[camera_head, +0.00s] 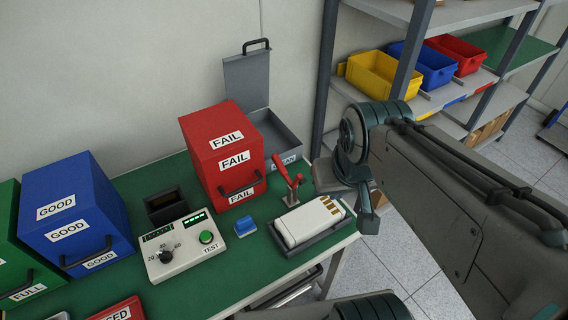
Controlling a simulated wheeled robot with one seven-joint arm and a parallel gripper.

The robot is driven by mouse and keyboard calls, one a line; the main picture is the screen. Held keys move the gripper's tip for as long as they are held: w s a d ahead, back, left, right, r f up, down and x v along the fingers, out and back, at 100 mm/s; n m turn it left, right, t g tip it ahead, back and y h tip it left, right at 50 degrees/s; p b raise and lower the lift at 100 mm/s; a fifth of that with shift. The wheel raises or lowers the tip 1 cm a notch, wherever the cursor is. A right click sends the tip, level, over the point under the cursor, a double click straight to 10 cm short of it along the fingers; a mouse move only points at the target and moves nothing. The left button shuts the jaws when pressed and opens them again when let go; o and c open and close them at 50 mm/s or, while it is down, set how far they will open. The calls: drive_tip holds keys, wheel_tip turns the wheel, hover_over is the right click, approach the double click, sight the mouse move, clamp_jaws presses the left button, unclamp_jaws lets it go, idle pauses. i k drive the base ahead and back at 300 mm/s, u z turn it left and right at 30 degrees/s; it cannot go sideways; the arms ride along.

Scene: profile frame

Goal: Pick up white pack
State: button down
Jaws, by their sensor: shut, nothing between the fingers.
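The white pack (304,225) is a rounded white block with gold contacts at its far right end. It lies in a dark grey cradle (322,238) near the right edge of the green bench. A red-handled lever clamp (289,186) stands just behind the pack. My gripper (369,222) is seen from the side, to the right of the pack and apart from it in the picture. It is shut and empty. My arm comes in from the right and hides part of the floor and shelf.
On the green bench (180,300) stand a tester (182,247), a small blue block (245,227), a red FAIL box (222,150), a blue GOOD box (75,215) and a grey lidded bin (275,135). A metal shelf (460,20) with coloured bins stands behind right.

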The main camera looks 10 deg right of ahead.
sight(298, 225)
drive_tip(key=k, duration=0.5)
drive_tip(key=z, duration=1.4)
drive_tip(key=i, duration=0.8)
drive_tip(key=u, duration=2.15)
